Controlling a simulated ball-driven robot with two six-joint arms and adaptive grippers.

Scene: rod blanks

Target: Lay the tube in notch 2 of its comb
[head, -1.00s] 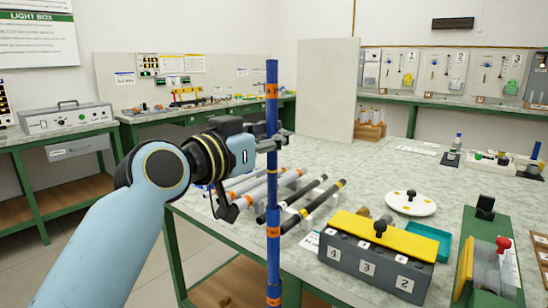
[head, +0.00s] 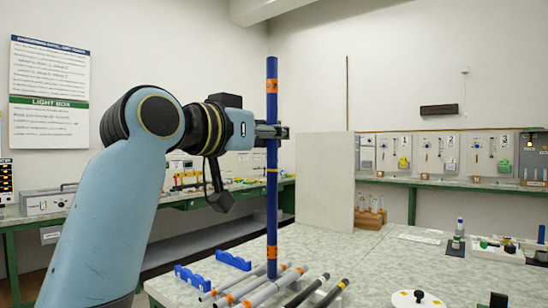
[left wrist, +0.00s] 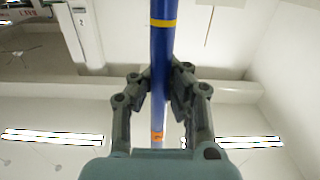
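The tube (head: 272,200) is long and blue with orange bands and a thin yellow ring. My left gripper (head: 272,132) is shut around its upper part and holds it upright above the table. In the left wrist view the tube (left wrist: 162,45) runs between the two fingers (left wrist: 160,88). A blue notched comb piece (head: 194,278) and a second one (head: 233,260) stand on the table left of the tube's lower end. No rod lies in the visible notches. I cannot read notch numbers. My right gripper is not in view.
Grey rods with orange bands (head: 265,290) and black rods (head: 307,291) lie at the table's front. A white disc with a black knob (head: 417,299) is to their right. A pale upright panel (head: 325,185) stands behind. The table's middle is clear.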

